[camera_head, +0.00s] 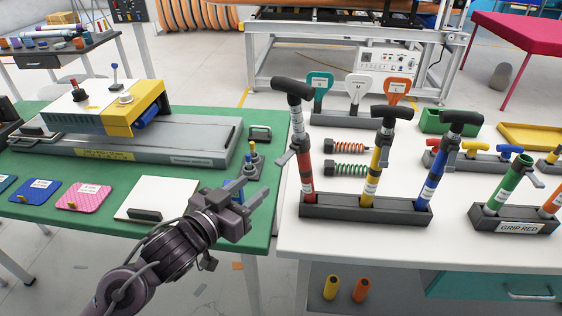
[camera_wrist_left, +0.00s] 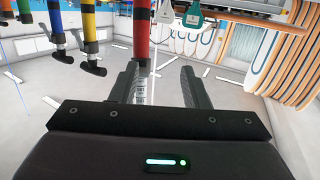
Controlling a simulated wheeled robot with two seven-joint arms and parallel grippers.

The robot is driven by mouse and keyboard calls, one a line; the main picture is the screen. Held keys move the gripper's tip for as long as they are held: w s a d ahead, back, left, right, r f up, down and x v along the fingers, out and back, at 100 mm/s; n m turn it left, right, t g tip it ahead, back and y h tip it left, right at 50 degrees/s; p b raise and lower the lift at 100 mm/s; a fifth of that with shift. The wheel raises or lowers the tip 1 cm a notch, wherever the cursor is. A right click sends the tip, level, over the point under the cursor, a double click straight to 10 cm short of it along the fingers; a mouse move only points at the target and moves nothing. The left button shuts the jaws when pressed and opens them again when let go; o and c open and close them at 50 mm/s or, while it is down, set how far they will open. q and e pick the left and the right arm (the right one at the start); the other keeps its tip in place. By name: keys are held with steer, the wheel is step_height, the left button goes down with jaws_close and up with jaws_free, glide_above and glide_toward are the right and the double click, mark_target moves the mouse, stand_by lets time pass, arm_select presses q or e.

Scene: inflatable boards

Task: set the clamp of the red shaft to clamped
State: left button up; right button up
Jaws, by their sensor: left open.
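The red shaft (camera_head: 305,178) stands at the left end of a dark rack (camera_head: 350,209), with a black T-handle (camera_head: 293,88) on top. Its grey clamp (camera_head: 290,155) sits at the upper end of the red tube, its lever sticking out to the left. My left gripper (camera_head: 257,189) is open and empty, left of the red shaft and lower than the clamp. In the left wrist view, which looks upside down, the red shaft (camera_wrist_left: 141,38) shows beyond the fingers (camera_wrist_left: 160,85), nearer the left one. The clamp cannot be made out there.
A yellow shaft (camera_head: 374,170) and a blue shaft (camera_head: 432,180) stand in the same rack. A "GRIP RED" rack (camera_head: 521,227) is at right. Behind are orange and green springs (camera_head: 347,148) and coloured paddles (camera_head: 358,85).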

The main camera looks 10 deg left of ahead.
mark_target(281, 160)
arm_select(q)
steer(key=w+d+r+h, duration=0.1)
steer(key=w+d, duration=0.1)
steer(key=w+d+h+p, duration=0.1)
steer(key=w+d, duration=0.1)
steer(key=w+d+r+m, duration=0.1)
steer(key=w+d, duration=0.1)
steer(key=shift+w+r+h+p, duration=0.15)
steer(key=shift+r+h+p, duration=0.2)
steer(key=shift+h+p, duration=0.05)
arm_select(e)
steer(key=s+d+f, duration=0.1)
steer(key=s, duration=0.5)
steer(key=shift+s+d, duration=0.15)
arm_select(q)
steer(key=shift+c, duration=0.4)
arm_select(e)
steer(key=shift+f, duration=0.1)
arm_select(q)
jaws_close()
steer(key=shift+f+b, duration=0.1)
steer(key=shift+b, duration=0.2)
arm_select(e)
steer(key=shift+f, duration=0.3)
